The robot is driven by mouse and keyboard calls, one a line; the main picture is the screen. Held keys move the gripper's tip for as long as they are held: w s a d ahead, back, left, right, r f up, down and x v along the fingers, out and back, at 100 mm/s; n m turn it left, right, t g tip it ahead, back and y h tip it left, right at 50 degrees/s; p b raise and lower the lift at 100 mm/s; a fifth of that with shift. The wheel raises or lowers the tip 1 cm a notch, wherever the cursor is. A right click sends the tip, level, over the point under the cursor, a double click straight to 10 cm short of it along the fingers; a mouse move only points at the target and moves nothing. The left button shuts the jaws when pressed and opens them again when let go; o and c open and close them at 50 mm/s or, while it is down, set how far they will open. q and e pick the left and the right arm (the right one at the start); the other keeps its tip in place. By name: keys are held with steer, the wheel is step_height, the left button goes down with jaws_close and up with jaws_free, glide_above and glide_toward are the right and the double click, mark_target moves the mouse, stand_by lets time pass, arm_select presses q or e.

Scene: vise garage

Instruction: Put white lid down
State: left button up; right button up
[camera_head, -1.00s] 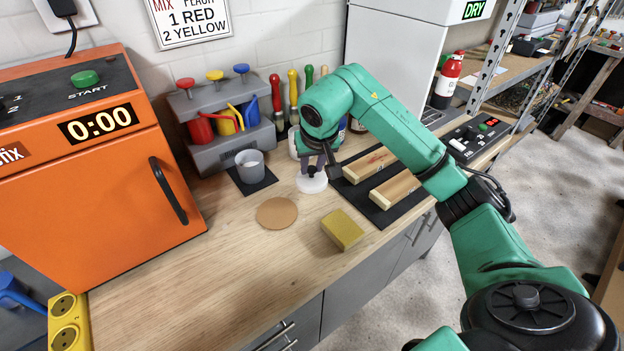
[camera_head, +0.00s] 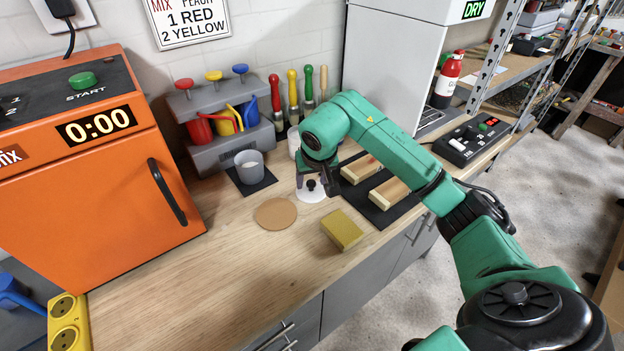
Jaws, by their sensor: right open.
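The white lid (camera_head: 310,195) is a flat round disc with a dark knob in its middle. It lies on the wooden worktop, right of the round brown disc. My right gripper (camera_head: 312,184) is at the lid, its fingers pointing down on either side of the knob. The gripper is open. It partly covers the lid, so I cannot tell whether the fingers touch the knob. My left gripper does not show.
A brown disc (camera_head: 276,214) and a yellow sponge-like block (camera_head: 342,230) lie close by. Wooden blocks (camera_head: 389,193) lie on a dark mat at the right. A grey cup (camera_head: 249,166) stands on a black pad. The worktop's front left (camera_head: 190,280) is clear.

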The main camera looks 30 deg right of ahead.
steer(key=v, duration=1.2)
steer(key=shift+b, duration=0.4)
steer(key=shift+r, duration=0.1)
